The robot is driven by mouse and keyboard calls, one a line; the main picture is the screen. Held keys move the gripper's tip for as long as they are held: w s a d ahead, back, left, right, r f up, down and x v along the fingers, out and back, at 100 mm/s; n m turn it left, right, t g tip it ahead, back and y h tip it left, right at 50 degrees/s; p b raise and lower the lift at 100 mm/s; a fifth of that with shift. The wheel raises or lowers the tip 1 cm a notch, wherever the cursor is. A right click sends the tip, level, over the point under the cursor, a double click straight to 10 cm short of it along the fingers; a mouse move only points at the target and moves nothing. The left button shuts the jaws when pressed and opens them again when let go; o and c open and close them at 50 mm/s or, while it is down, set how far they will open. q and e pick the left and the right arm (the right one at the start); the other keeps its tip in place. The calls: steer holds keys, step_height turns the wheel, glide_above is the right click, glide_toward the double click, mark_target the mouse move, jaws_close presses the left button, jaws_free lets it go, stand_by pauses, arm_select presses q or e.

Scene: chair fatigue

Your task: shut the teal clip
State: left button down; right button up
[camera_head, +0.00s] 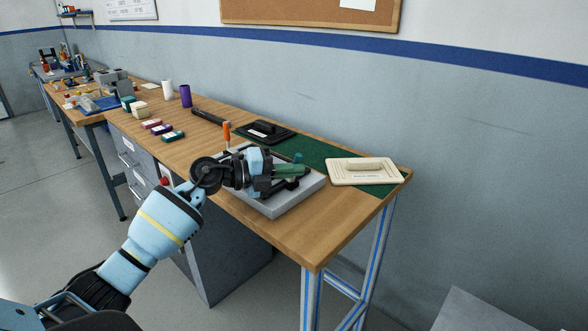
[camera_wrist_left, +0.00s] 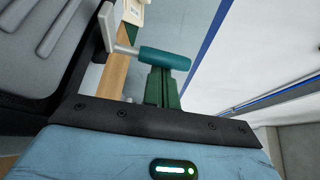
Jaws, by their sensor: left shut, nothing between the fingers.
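My left gripper (camera_head: 288,182) is shut and empty, low over the grey fixture (camera_head: 280,206) on the bench. Its wrist and fingers hide much of the clip and the fixture's middle. Whether the fingers touch the clip I cannot tell. My right gripper is not in view.
An orange-handled tool (camera_head: 227,131) stands behind my wrist. The bench's front right (camera_head: 325,230) is bare.

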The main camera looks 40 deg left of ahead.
arm_select(q)
steer(key=shift+w+a+r+n+t+p, duration=0.1)
steer(key=shift+a+r+n+t+p, duration=0.1)
steer(key=shift+a+n+t+p, duration=0.3)
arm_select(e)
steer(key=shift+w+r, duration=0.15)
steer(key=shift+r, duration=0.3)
arm_select(q)
steer(key=shift+a, duration=0.1)
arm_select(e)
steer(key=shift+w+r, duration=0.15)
